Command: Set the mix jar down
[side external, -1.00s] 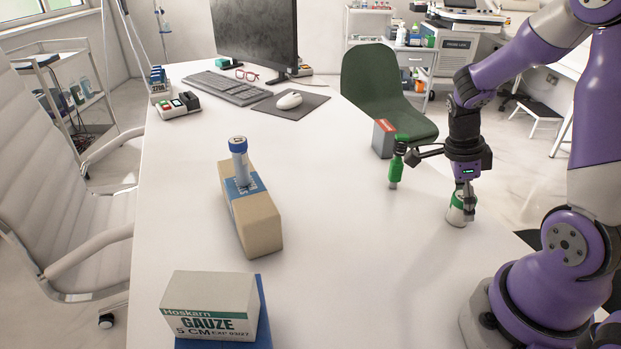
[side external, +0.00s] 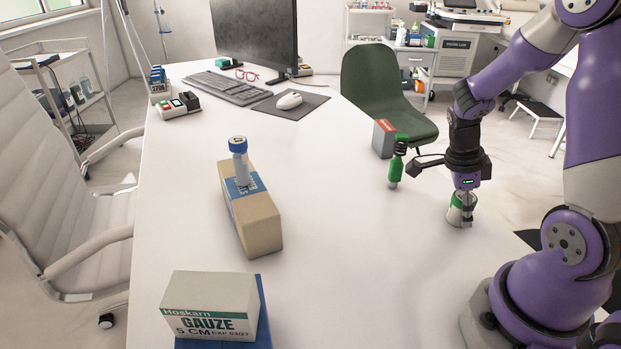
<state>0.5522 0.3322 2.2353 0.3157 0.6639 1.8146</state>
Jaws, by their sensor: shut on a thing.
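The mix jar (side external: 456,216) is a small white jar with a green band at its top. It is at the right side of the white desk, and its base appears to be at the desk surface; I cannot tell whether it touches. My gripper (side external: 466,212) points down from above and is shut on the jar. The fingers cover part of the jar's right side.
A green bottle (side external: 396,170) and a grey box with a red top (side external: 384,139) stand left of my gripper. A gauze box (side external: 211,305) is in front. The desk between is clear.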

